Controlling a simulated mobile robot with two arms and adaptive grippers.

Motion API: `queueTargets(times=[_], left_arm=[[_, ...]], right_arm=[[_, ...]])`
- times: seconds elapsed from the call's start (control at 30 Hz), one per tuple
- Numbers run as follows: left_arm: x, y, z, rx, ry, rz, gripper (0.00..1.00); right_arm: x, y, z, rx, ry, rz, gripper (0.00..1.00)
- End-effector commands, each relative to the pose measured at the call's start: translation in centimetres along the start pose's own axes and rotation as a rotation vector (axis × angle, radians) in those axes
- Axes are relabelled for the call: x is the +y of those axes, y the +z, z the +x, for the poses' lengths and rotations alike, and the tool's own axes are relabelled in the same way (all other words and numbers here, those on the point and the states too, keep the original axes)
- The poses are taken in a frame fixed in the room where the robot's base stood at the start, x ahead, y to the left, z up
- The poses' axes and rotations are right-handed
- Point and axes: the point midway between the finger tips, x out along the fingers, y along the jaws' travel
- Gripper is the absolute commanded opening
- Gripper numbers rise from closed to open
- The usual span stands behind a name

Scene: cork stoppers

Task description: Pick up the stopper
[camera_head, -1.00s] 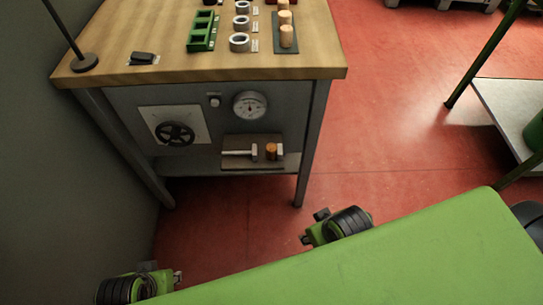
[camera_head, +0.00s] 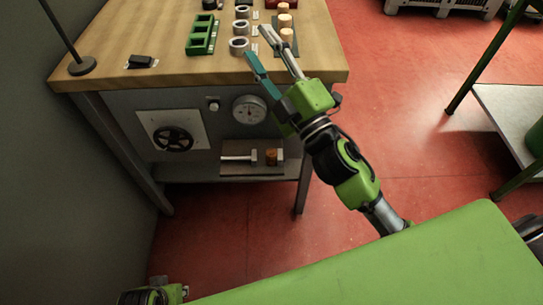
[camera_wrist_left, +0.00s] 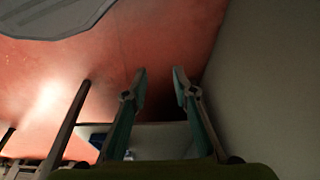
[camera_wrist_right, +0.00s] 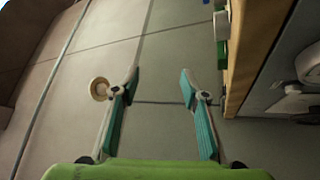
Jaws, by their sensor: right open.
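Light cork stoppers stand on a dark green board (camera_head: 292,50) at the right of the wooden bench top. The nearest stopper (camera_head: 287,36) is just right of my right gripper's (camera_head: 257,42) grey finger in the head view. The finger overlaps part of the board. My right gripper is open and empty, its fingers over the bench's front right part; how high is unclear. It also shows open in the right wrist view (camera_wrist_right: 160,76). My left gripper (camera_wrist_left: 159,74) is open and empty in the left wrist view, low off the bench.
Grey rings (camera_head: 239,46) and a green slotted holder (camera_head: 201,35) stand left of the board. A black object (camera_head: 141,61) and a lamp base (camera_head: 82,66) are at left. Below are a gauge (camera_head: 249,109), a handwheel (camera_head: 173,139) and a shelf with a brown cylinder (camera_head: 271,157).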

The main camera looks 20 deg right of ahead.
Motion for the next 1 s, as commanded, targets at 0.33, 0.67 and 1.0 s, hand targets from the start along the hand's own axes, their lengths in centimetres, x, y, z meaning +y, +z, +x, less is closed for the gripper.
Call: queueTargets(times=[0.33, 0.67, 1.0], left_arm=[[0.3, 3.6, 7.3, -0.035, 0.005, 0.006, 0.26], [0.7, 8.2, 13.0, -0.067, 0.009, 0.012, 0.26], [0.9, 11.8, 16.2, -0.086, 0.011, 0.017, 0.26]], right_arm=[[-0.9, -15.6, -0.8, 0.835, 0.153, -0.742, 0.41], [-11.5, -9.7, -7.1, 1.557, -0.096, -1.423, 0.41], [-11.4, 5.6, -10.6, 1.957, -0.607, -1.733, 0.41]])
